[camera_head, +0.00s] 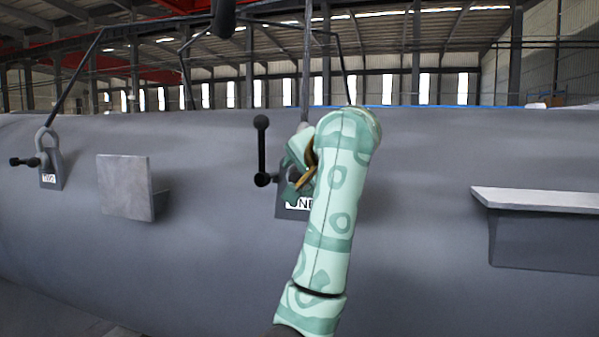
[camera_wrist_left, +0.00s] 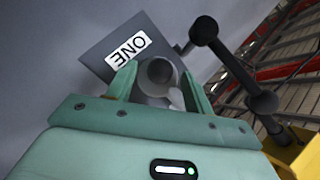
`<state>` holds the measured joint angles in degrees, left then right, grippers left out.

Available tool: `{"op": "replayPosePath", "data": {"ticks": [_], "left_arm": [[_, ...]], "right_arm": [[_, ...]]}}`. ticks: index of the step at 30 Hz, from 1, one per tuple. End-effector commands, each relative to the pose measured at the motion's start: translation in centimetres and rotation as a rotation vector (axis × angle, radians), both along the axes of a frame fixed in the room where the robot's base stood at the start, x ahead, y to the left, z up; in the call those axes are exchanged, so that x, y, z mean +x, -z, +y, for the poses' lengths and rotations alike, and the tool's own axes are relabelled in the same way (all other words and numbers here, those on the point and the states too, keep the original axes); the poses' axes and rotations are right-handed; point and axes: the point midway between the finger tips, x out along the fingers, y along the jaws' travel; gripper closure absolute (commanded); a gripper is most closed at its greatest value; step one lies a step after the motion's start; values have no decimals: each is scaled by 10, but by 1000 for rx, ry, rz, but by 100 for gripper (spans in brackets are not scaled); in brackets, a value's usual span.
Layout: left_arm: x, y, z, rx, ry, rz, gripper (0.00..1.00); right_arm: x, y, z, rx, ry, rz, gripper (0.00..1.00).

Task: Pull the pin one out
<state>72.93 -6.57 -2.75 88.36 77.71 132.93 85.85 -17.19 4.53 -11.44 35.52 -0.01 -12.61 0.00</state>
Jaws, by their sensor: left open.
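The lug plate labelled ONE (camera_head: 284,208) stands on the grey shell, partly hidden by my arm. It also shows in the wrist view (camera_wrist_left: 112,38), with its label upside down. The pin's black bar handle with ball ends (camera_head: 262,152) stands upright left of the lug; in the wrist view it runs slantwise at the right (camera_wrist_left: 234,68). My left gripper (camera_head: 289,172) is at the lug, mostly behind my forearm. In the wrist view its open fingers (camera_wrist_left: 159,77) stand either side of a grey rounded part by the plate. Whether they touch it cannot be told.
A second lug labelled TWO (camera_head: 50,172) with a shackle and black handle stands at the left. A square plate (camera_head: 125,186) juts from the shell between them. A ledge (camera_head: 540,200) sticks out at the right. Sling lines rise above.

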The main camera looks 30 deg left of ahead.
Motion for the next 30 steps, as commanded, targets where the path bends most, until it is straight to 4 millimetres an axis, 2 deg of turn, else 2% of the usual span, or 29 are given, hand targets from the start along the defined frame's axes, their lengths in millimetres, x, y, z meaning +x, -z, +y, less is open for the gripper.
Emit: {"op": "replayPosePath", "data": {"ticks": [11,12,17,18,23,30], "left_arm": [[5,4,6,-1,0,0,48],[5,4,6,-1,0,0,54],[5,4,6,-1,0,0,98],[5,4,6,-1,0,0,100],[3,4,5,0,0,-1,100],[-11,4,1,-1,2,-3,100]], "right_arm": [[0,-2,1,1,0,-1,64],[0,-2,1,1,0,-1,64],[0,-2,1,1,0,-1,64],[0,-2,1,1,0,-1,64],[0,-1,1,1,0,0,64],[0,3,0,0,-1,0,64]]}}
